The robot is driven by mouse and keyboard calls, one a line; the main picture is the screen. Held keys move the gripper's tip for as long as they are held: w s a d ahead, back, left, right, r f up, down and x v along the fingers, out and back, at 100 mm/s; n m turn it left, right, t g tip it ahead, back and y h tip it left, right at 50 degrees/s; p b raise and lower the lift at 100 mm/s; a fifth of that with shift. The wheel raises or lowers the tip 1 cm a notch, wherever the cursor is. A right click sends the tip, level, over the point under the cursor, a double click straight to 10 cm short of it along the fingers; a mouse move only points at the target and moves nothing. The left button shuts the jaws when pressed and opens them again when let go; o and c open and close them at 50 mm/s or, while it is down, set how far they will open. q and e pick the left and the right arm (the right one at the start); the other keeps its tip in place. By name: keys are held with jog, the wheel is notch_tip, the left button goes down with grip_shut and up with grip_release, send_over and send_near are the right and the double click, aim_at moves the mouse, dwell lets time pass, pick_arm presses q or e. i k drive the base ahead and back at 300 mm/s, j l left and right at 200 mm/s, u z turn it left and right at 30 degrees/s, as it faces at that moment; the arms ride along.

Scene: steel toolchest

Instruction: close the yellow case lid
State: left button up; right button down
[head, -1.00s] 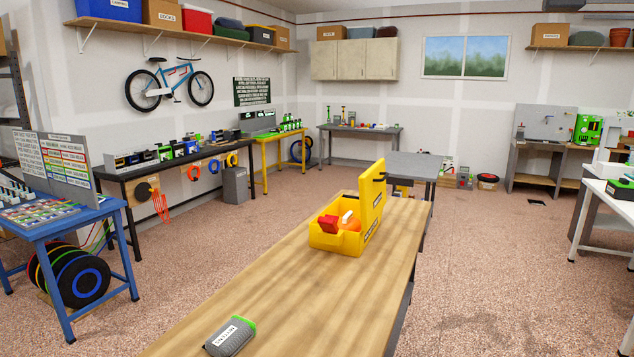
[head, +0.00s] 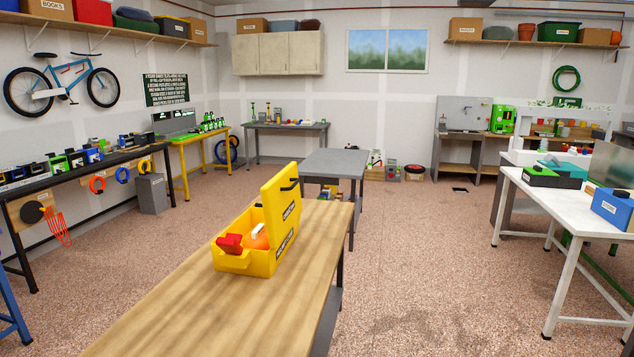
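The yellow case (head: 262,262) stands on the wooden workbench in the head view, left of centre. Its yellow lid (head: 283,212) is open and stands upright along the right and far side. A red object (head: 229,243) and an orange object with a white piece on it (head: 257,239) show inside the case. Neither of my grippers is in view.
The wooden bench (head: 200,318) has bare top in front of the case. A grey table (head: 348,163) stands just beyond the bench. Open floor (head: 420,260) lies to the right, up to a white table (head: 560,210) with boxes on it.

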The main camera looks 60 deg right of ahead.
aim_at(280, 197)
jog(key=i+l, duration=0.1)
jog(key=l, duration=1.15)
jog(key=i+l, duration=0.1)
jog(key=l, duration=1.15)
